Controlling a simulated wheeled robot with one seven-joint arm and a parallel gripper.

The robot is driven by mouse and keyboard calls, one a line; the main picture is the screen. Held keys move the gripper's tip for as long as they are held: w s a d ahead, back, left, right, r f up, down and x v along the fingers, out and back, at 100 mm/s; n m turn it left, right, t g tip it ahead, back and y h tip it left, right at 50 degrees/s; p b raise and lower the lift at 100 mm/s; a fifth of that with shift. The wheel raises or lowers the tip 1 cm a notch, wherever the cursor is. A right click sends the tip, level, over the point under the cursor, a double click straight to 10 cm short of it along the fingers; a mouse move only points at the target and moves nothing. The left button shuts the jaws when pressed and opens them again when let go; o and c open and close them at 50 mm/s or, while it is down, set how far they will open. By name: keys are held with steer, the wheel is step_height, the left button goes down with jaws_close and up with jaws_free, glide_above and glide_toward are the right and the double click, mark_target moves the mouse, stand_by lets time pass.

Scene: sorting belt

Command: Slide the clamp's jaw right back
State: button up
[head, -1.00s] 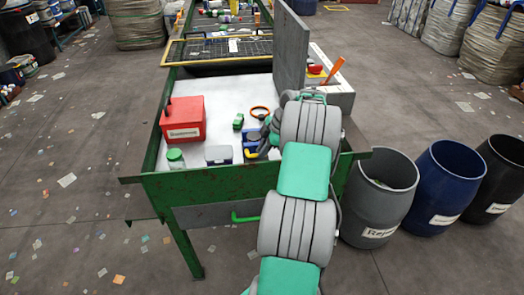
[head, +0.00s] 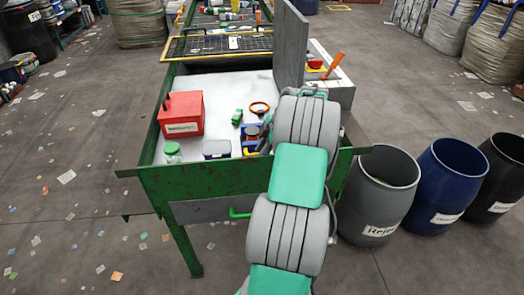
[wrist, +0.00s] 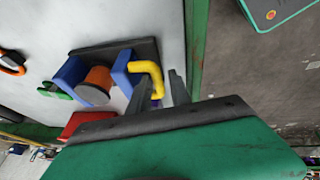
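The clamp has blue jaws (wrist: 121,72) on a dark base plate, with an orange cylinder (wrist: 97,85) between them. A bent yellow handle (wrist: 148,70) sticks out on the side toward my gripper. In the head view the clamp (head: 250,131) lies near the front of the white surface, partly hidden by my arm. My gripper (wrist: 160,92) has its two dark fingers apart, one on each side of the handle's end. I cannot tell whether either finger touches it. My gripper is mostly hidden behind my arm in the head view.
A grey upright panel (head: 290,48) rises at the right. The green table rim (head: 240,179) runs in front.

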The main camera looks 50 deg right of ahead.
steer(key=v, duration=0.7)
steer(key=shift+r, duration=0.4)
steer(key=shift+s+d, duration=0.1)
steer(key=shift+s, duration=0.05)
